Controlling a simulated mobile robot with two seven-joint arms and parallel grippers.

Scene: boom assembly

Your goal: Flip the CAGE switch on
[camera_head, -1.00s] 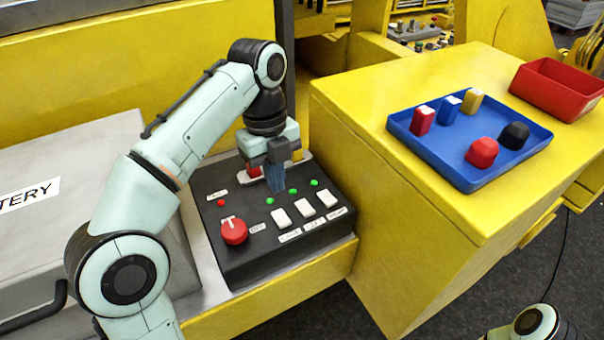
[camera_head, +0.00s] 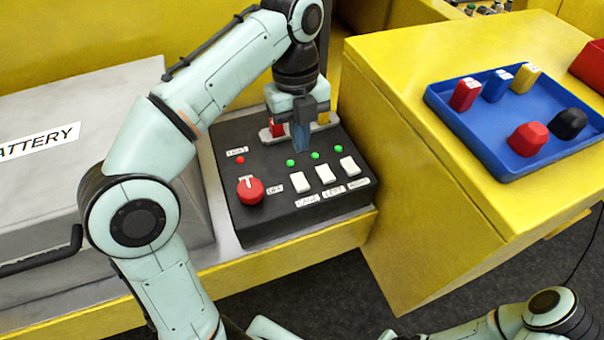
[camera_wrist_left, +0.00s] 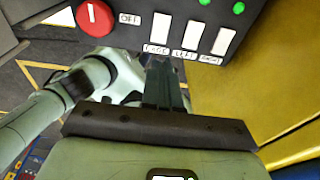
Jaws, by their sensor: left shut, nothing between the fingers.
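The black control panel (camera_head: 245,225) has three white rocker switches in a row. The CAGE switch (camera_head: 300,182) is the leftmost, with its label in front of it. It also shows in the left wrist view (camera_wrist_left: 160,27). The LEFT switch (camera_head: 325,174) and RIGHT switch (camera_head: 349,166) stand to its right. I cannot tell which way the CAGE rocker is tipped. My left gripper (camera_head: 301,148) is shut and empty, pointing down over the panel behind the switches, apart from the CAGE switch. My right gripper is out of view.
A red rotary knob (camera_head: 250,190) sits left of the switches, with a red light (camera_head: 240,160) behind it. Green lights (camera_head: 290,163) are behind the switches. A grey battery box (camera_head: 130,90) is at left. A blue tray (camera_head: 455,122) with several coloured blocks is at right.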

